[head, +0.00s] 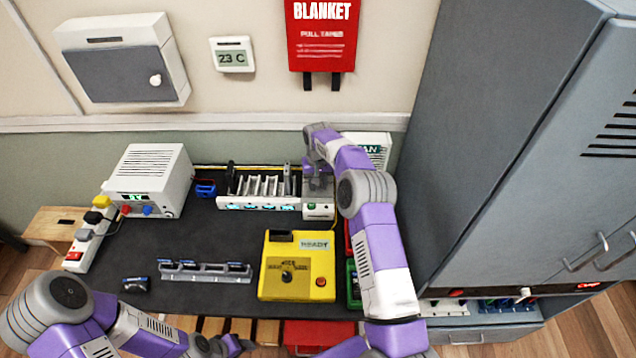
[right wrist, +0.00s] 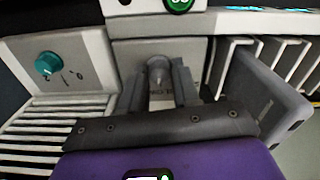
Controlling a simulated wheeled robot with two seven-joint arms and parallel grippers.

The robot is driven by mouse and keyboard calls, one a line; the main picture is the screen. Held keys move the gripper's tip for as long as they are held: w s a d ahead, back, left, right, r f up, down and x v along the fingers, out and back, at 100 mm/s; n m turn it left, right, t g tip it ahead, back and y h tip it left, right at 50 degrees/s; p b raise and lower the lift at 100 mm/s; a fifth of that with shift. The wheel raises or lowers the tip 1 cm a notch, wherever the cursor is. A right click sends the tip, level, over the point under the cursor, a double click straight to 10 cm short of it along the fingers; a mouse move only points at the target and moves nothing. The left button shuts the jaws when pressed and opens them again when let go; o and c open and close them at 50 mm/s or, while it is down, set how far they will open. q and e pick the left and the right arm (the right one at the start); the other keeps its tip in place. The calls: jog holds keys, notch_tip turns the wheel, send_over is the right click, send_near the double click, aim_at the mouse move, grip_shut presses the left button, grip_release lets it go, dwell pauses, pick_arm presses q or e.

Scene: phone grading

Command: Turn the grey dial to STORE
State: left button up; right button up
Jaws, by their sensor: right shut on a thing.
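The grey dial (right wrist: 158,72) shows in the right wrist view on the grey end block of the slotted rack. My right gripper (right wrist: 158,90) is shut on it, with one finger on each side. Lettering below the dial is partly hidden between the fingers, and I cannot read which mark the dial points to. In the head view my right gripper (head: 318,182) covers the dial at the right end of the rack (head: 262,205). My left gripper (head: 225,346) is low at the bottom edge, and its jaws are not clear.
A dark slab (right wrist: 270,95) stands in a rack slot beside my right gripper. A slatted box with a teal knob (right wrist: 47,63) is on the other side. The yellow tester (head: 297,265) reads READY. A tall grey cabinet (head: 480,150) stands right of the bench.

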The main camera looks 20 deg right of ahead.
jog(key=n, duration=0.6)
jog(key=shift+r, duration=0.1)
jog(key=n, duration=0.5)
jog(key=shift+n, duration=0.4)
jog(key=o, duration=1)
jog(key=shift+o, duration=0.2)
notch_tip(320, 180, up, 8)
jog(key=shift+f+p, duration=0.25)
jog(key=shift+p, duration=0.25)
